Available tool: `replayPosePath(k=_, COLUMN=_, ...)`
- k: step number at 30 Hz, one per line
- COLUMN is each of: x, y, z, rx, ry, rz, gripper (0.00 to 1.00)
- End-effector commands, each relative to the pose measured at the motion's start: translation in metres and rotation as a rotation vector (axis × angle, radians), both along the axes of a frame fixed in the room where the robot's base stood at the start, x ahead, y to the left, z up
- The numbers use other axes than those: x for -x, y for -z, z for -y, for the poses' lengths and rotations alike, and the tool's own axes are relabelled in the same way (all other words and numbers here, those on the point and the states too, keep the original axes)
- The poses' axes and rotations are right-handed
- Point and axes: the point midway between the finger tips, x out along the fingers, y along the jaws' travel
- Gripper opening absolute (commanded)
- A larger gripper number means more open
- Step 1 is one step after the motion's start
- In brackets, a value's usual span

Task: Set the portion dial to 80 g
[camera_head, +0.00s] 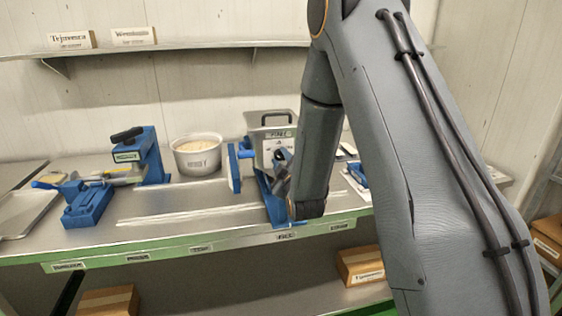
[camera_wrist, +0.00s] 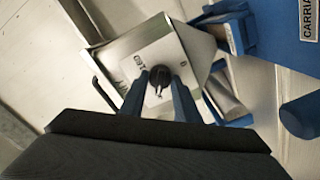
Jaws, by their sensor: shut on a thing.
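The portion dial is a round black knob (camera_wrist: 160,76) with a light mark, on the pale face of a metal hopper unit (camera_wrist: 140,52) in the wrist view. My gripper (camera_wrist: 160,92) has its two blue fingers on either side of the knob, shut on it. In the head view the hopper unit (camera_head: 271,122) stands on a blue stand, and my gripper (camera_head: 283,178) is at its front right, partly hidden by my arm.
A white tub (camera_head: 197,160) of pale stuff stands left of the hopper unit. A blue press-like device (camera_head: 152,158) and a blue block (camera_head: 88,205) are farther left. A shelf (camera_head: 180,47) runs above. The bench between the blue block and the hopper stand is mostly clear.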

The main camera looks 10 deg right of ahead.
Motion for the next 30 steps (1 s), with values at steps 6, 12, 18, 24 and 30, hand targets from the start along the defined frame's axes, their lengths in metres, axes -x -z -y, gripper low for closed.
replayPosePath(k=6, x=-0.0004, y=0.0019, z=0.0005, rx=-0.168, ry=0.001, rz=0.001, gripper=0.07)
replayPosePath(k=12, x=-0.0003, y=0.0024, z=0.0008, rx=-0.358, ry=0.001, rz=-0.001, gripper=0.07)
replayPosePath(k=18, x=-0.0003, y=0.002, z=0.0011, rx=-0.545, ry=0.0, rz=0.0, gripper=0.07)
replayPosePath(k=24, x=-0.0001, y=0.0018, z=0.0014, rx=-0.71, ry=0.001, rz=-0.001, gripper=0.07)
replayPosePath(k=30, x=0.0002, y=0.0015, z=0.0017, rx=-0.834, ry=0.001, rz=-0.002, gripper=0.07)
